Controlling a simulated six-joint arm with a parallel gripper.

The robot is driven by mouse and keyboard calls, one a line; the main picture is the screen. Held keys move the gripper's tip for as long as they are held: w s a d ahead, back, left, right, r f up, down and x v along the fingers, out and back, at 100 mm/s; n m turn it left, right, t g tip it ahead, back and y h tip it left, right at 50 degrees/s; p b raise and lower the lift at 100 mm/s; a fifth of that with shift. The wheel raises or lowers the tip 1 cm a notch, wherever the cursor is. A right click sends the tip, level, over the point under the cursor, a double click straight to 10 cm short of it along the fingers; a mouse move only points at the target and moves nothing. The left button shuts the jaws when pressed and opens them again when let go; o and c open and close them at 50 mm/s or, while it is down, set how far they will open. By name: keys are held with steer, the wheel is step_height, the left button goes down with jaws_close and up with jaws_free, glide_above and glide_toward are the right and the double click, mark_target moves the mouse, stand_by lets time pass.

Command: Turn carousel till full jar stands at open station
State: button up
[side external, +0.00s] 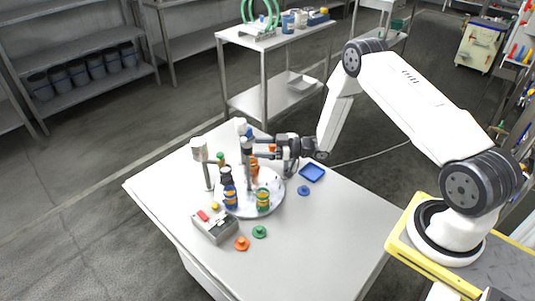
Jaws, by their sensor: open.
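The carousel (247,205) is a pale round disc on the white table. A dark blue jar with an orange-yellow band (231,197) stands at its front left. A green and yellow jar (263,202) stands at its front right. An orange jar (254,170) and a green-topped jar (221,160) are farther back, partly hidden by posts. Which jar is full and which station is open cannot be told. My gripper (260,148) reaches in from the right at the carousel's back, beside a grey post. It is open; its fingertips are small and partly hidden, and contact cannot be told.
Grey stirrer heads on posts (199,150) rise around the carousel. A grey box with a red part (214,227) is at the front left. Orange (242,243), green (259,232) and blue (303,190) knobbed lids and a blue tray (312,172) lie nearby. The table's right front is clear.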

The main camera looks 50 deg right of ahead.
steer(key=shift+s+d, duration=0.4)
steer(key=shift+s, duration=0.05)
